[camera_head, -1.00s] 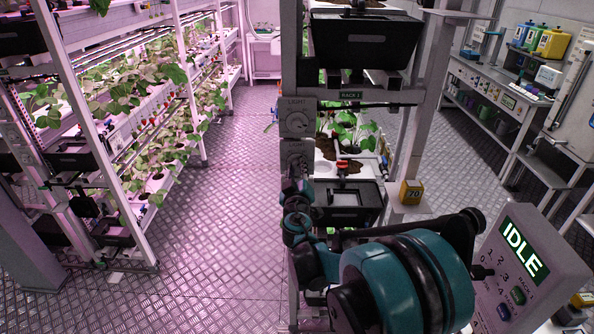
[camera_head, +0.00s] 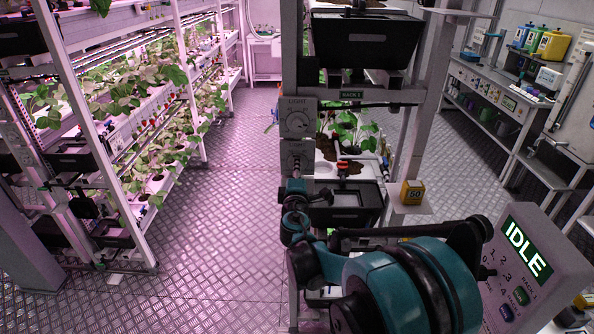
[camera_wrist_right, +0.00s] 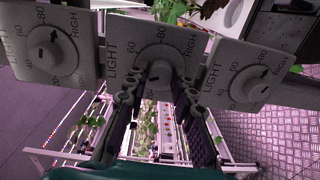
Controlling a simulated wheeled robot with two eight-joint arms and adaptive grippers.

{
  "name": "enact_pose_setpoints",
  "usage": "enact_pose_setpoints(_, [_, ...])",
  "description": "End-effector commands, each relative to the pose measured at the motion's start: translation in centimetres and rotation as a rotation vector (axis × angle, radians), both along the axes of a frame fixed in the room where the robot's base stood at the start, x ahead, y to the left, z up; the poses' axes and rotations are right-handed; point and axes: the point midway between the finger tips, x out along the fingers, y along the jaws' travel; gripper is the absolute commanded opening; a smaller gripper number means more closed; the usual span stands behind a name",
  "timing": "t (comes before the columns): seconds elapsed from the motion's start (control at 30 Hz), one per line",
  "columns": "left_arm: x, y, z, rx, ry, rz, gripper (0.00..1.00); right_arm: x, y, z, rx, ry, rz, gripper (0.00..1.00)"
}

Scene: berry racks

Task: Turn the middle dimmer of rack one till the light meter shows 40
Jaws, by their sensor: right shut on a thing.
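The middle dimmer shows in the head view (camera_head: 297,150) as a grey LIGHT plate on the rack post, and in the wrist view (camera_wrist_right: 158,50) between two like plates. My right gripper (camera_wrist_right: 160,82) is shut on its knob, fingers on both sides; the gripper also shows in the head view (camera_head: 297,178). The fingers partly cover the knob, so its pointer is hard to read. The yellow light meter (camera_head: 412,192) stands on a ledge of rack one and appears to read 50. My left gripper is not in view.
Another dimmer (camera_head: 297,120) sits just above; the lowest is hidden behind my arm in the head view. A RACK 1 label (camera_head: 352,94) is on the rack. A grey console (camera_head: 530,265) showing IDLE stands at right. The left aisle floor (camera_head: 220,220) is clear.

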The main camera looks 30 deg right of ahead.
Motion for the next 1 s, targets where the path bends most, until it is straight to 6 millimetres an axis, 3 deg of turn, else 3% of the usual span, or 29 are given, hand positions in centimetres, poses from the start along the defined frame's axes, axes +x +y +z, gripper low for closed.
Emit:
enact_pose_setpoints(0.6, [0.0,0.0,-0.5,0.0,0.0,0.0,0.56,-0.01,0.05,-0.14,-0.474,0.291,0.0,0.0])
enact_pose_setpoints(1.0, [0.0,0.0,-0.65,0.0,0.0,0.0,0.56,-0.01,0.06,-0.17,-0.646,0.396,0.001,0.0])
